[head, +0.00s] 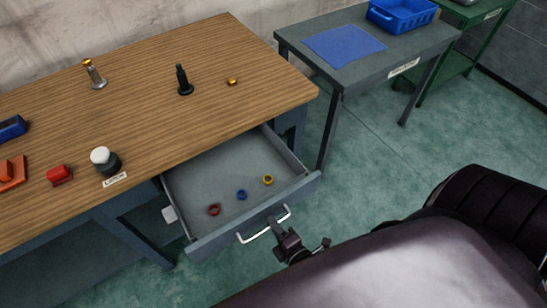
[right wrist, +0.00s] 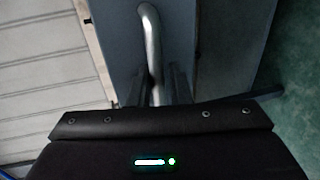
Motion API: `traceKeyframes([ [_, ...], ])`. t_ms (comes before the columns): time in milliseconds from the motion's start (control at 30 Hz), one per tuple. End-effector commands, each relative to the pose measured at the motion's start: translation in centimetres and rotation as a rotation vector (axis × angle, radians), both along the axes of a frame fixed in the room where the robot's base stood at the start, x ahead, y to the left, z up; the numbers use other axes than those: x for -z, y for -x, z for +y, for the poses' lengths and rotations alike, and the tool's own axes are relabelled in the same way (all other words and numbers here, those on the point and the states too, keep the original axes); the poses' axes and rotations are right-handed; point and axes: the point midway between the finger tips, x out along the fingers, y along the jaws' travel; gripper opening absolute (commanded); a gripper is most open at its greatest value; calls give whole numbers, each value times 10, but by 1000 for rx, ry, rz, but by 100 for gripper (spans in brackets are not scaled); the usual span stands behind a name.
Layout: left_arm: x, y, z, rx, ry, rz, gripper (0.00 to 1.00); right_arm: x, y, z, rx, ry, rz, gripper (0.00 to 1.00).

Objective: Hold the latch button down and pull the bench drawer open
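The bench drawer (head: 222,172) stands open, pulled out from under the wooden bench top. Its bar handle (head: 250,238) is on the front panel; it also shows in the right wrist view (right wrist: 152,40). My right gripper (head: 285,234) is at the handle's right part, with the bar between its fingers (right wrist: 158,92); it looks shut on it. The latch button (head: 101,157), a white cap on a dark round base, stands at the bench's front edge behind a small label (head: 115,180). Nothing is on the button. My left gripper is not in view.
Red, blue and yellow rings lie in the drawer. The bench (head: 170,90) bears a dark post (head: 183,80), a brass-topped post (head: 94,75), a small brass piece (head: 232,81) and a red block (head: 60,175). A grey table (head: 400,55) with a blue tray (head: 402,14) stands right.

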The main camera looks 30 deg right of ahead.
Motion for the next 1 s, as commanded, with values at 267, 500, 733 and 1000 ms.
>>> traceKeyframes([
  [267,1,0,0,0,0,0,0,0,2,0,0,0,0,17],
  [500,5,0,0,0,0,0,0,-5,37,-1,-2,0,3,17],
  [733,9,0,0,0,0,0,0,-13,69,-3,0,0,1,17],
  [1000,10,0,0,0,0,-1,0,-16,77,-3,0,0,0,17],
])
